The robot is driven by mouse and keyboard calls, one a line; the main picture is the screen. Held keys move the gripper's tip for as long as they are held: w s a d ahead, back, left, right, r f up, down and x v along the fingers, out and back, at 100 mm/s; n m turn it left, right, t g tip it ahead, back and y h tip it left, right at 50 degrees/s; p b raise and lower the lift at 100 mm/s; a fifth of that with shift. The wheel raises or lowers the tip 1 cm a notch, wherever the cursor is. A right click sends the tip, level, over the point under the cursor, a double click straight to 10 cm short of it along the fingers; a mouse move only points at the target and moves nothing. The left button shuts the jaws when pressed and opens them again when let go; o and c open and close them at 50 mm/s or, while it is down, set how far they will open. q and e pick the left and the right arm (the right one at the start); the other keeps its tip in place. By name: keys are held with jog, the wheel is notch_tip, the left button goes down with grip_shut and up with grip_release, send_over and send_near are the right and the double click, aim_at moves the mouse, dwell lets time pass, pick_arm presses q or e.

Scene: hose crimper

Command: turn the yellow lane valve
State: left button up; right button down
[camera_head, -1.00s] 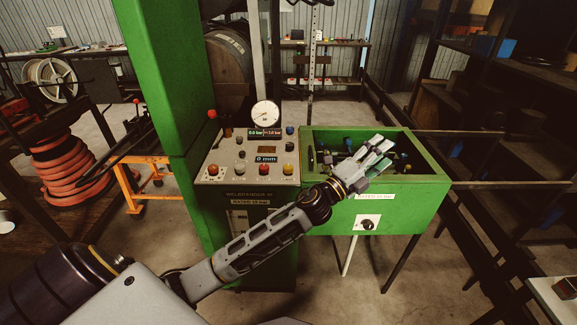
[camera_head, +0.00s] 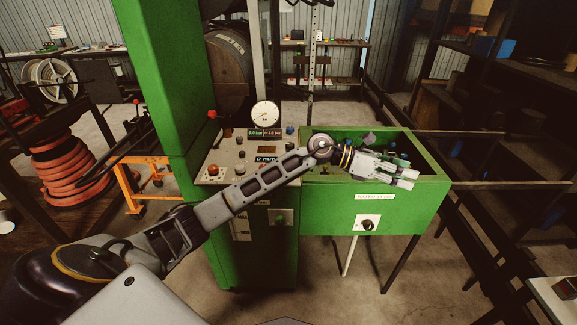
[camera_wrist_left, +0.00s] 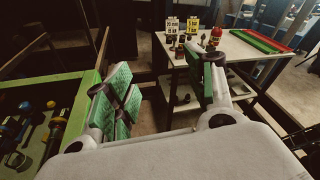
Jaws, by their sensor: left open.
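My left gripper (camera_head: 408,179) is open and empty. In the head view it points right, over the open green box (camera_head: 430,163). In the left wrist view its two green-padded fingers (camera_wrist_left: 165,95) stand apart, with nothing between them. The box also shows at the left of that view (camera_wrist_left: 88,88). I cannot tell whether the yellowish piece is the yellow lane valve. My arm and gripper hide part of the box in the head view. My right gripper is not in view.
A control panel (camera_head: 228,152) with buttons and a gauge (camera_head: 265,114) stands left of the box. A black knob (camera_head: 368,225) is on the box's front. The left wrist view shows a white-topped table (camera_wrist_left: 240,58) with two signs. Dark shelves stand right.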

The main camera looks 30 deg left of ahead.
pick_arm(q)
jog(key=w+a+f+m+g+y, duration=0.15)
jog(key=a+y, duration=0.25)
jog(key=a, duration=0.4)
jog(key=w+a+f+m+g+y, duration=0.1)
jog(key=w+a+f+m+y, duration=0.15)
jog(key=a+y, duration=0.4)
jog(key=s+a+r+g+y, duration=0.1)
jog(key=a+r+y, duration=0.1)
jog(key=a, duration=0.8)
jog(key=s+a+r+n+g+y, duration=0.1)
jog(key=a+r+y, duration=0.1)
jog(key=a, duration=0.9)
jog(key=shift+s+a+r+y, duration=0.2)
jog(key=shift+s+y, duration=0.05)
jog(key=shift+y, duration=0.2)
jog(key=shift+f, duration=0.1)
jog(key=shift+w+a+f, duration=0.1)
jog(key=shift+w+f, duration=0.05)
jog(key=shift+f, duration=3.25)
jog(key=shift+w+f, duration=0.15)
jog(key=shift+f, duration=3.25)
jog(key=c, duration=1.1)
